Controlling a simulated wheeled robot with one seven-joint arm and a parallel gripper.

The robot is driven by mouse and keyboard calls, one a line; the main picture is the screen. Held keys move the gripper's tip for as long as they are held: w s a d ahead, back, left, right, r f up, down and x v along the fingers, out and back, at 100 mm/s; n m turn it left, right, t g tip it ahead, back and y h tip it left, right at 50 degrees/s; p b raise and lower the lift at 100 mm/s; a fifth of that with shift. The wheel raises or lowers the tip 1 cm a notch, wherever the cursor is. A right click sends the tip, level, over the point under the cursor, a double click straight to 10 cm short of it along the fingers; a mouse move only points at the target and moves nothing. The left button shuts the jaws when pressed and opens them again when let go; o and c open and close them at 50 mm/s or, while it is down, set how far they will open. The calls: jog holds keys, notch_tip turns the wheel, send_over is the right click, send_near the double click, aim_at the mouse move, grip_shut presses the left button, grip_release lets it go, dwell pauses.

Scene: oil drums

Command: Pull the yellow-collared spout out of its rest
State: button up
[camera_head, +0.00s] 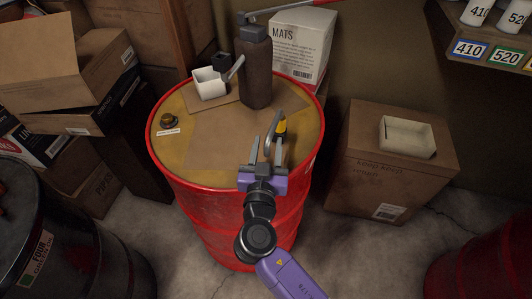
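The yellow-collared spout (281,128) is on the tan top of a red drum (238,205), near its right front side. Its yellow band shows just beyond my gripper, and its lower part and its rest are hidden behind the fingers. My gripper (266,146) reaches over the drum's front rim with its grey fingers pointing away from me. The fingers stand apart, so it looks open. The spout is close to the right finger. I cannot tell whether they touch or whether any of the spout lies between the fingers.
A tall dark cylinder (256,75) with a lever stands at the drum's back. A white container (209,84) with a grey tube is left of it, and a brown bung (168,120) further left. Cartons (388,160) stand right; another drum (65,235) is front left.

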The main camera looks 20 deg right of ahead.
jog(key=shift+w+d, duration=0.2)
jog(key=shift+w, duration=0.15)
jog(key=shift+c, duration=0.4)
grip_shut()
dwell(1.3)
